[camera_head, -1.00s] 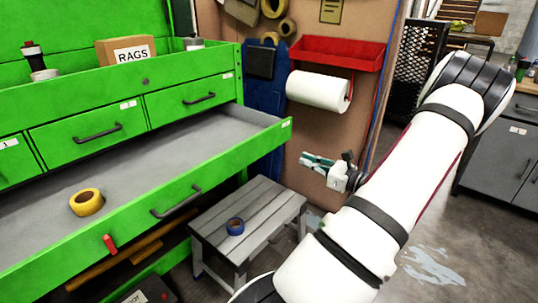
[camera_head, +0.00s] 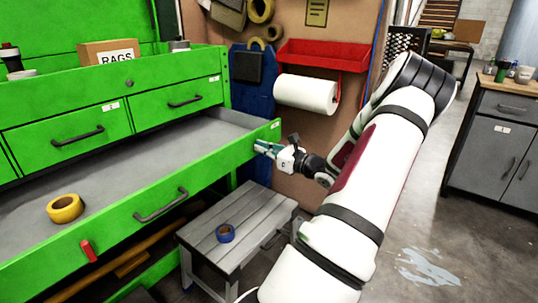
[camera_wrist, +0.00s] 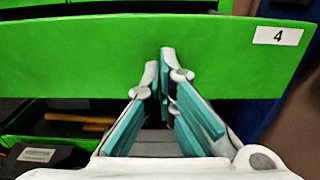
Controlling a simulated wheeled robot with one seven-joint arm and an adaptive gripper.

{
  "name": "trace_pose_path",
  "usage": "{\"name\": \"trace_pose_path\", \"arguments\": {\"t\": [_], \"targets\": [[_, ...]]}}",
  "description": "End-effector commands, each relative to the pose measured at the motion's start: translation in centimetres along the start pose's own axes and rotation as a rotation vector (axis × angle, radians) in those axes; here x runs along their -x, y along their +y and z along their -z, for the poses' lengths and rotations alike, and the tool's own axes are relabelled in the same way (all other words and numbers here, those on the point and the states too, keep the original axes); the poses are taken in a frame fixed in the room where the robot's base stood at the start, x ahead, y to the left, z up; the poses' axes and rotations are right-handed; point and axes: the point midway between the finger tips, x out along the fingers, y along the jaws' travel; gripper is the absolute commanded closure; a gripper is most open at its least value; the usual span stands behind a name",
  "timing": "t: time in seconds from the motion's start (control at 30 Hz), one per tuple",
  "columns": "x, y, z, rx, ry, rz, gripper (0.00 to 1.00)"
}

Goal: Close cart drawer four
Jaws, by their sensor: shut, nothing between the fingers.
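The green cart drawer four (camera_head: 110,228) is pulled out, wide and shallow, with a grey bottom and a dark bar handle (camera_head: 161,205). Its front panel fills the upper part of the wrist view, with a white label "4" (camera_wrist: 277,36) at the right end. My gripper (camera_head: 262,147) is at the right end of the drawer front.
Yellow tape (camera_head: 66,208) lies in the open drawer. A grey step stool (camera_head: 238,228) with blue tape (camera_head: 226,233) stands below. Two shut drawers are above. A red shelf (camera_head: 335,55) and paper roll (camera_head: 306,94) are behind.

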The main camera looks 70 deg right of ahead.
Motion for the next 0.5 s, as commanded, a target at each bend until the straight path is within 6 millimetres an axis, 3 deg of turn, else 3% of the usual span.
{"name": "trace_pose_path", "arguments": {"t": [0.5], "targets": [[-0.71,0.09,-0.04,0.0,0.0,-0.003,1.0]]}}
